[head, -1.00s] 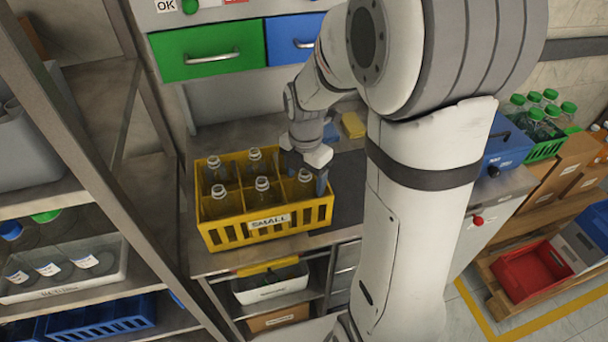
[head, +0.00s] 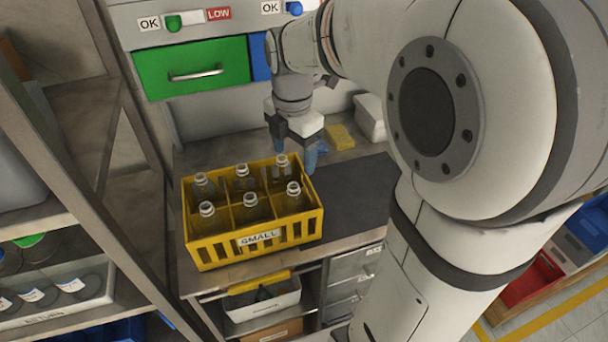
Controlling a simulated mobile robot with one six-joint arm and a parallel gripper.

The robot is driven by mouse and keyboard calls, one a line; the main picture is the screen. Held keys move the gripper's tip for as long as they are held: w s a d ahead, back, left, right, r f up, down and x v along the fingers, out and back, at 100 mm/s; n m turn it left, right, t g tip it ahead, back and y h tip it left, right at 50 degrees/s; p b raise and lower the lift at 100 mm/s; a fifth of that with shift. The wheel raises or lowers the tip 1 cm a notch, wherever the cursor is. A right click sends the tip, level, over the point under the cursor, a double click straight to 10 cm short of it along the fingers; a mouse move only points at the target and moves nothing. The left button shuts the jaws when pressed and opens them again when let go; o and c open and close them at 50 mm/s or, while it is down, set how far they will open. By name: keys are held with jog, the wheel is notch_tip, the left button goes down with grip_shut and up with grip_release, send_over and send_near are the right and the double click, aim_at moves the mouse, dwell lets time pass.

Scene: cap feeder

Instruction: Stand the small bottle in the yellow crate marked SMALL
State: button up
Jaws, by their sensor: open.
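The yellow crate (head: 215,250) marked SMALL stands on the bench, its label on the front wall. Several clear, capless bottles stand upright in its compartments, three in the front row and three in the back row. The back right bottle (head: 282,174) stands in its compartment, nearest my gripper. The front right bottle (head: 292,200) is also upright. My gripper (head: 296,157) points down just behind the crate's back right corner, its blue-tipped fingers apart with no bottle seen between them. Whether a finger touches the crate or a bottle cannot be told.
A dark mat (head: 350,205) lies clear to the right of the crate. A yellow block (head: 340,137) and a pale bin (head: 370,117) are at the back. A green drawer (head: 192,68) hangs above. A shelf rack (head: 75,150) stands close on the left.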

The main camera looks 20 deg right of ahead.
jog(key=s+f+m+t, duration=0.2)
jog(key=s+m, duration=1.1)
jog(key=m, duration=1)
jog(key=shift+s+t, duration=0.2)
jog(key=shift+t, duration=0.3)
jog(key=shift+c, duration=0.3)
